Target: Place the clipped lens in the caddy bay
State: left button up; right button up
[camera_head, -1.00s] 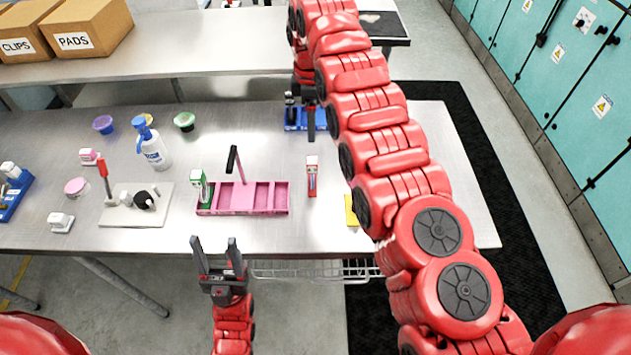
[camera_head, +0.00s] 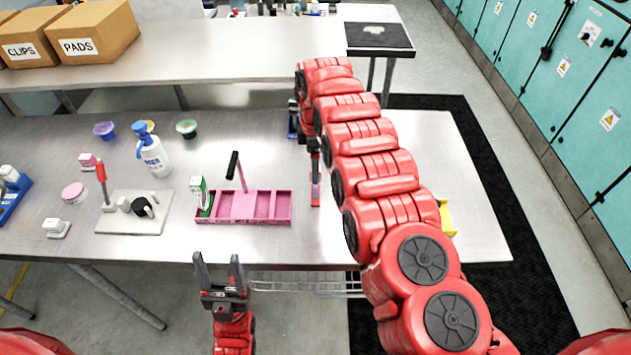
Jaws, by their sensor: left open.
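The pink caddy (camera_head: 240,219) with an upright dark-gripped handle (camera_head: 234,166) stands on the metal table. A white and green item (camera_head: 199,193) stands in its left end; the bays to the right look empty. A small red and white item (camera_head: 316,192) stands upright right of the caddy; I cannot tell whether it is the clipped lens. My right gripper (camera_head: 314,158) points down at its top, partly hidden by my arm; I cannot tell whether it touches it. My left gripper (camera_head: 217,261) is open and empty in front of the table's near edge.
A white board (camera_head: 120,222) with a red-handled fixture, a pump bottle (camera_head: 153,155) and small bowls stand left. A blue tray (camera_head: 292,125) is mostly hidden behind my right arm. A yellow item (camera_head: 447,219) lies right of it.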

jog(key=shift+f, duration=1.1)
grip_shut()
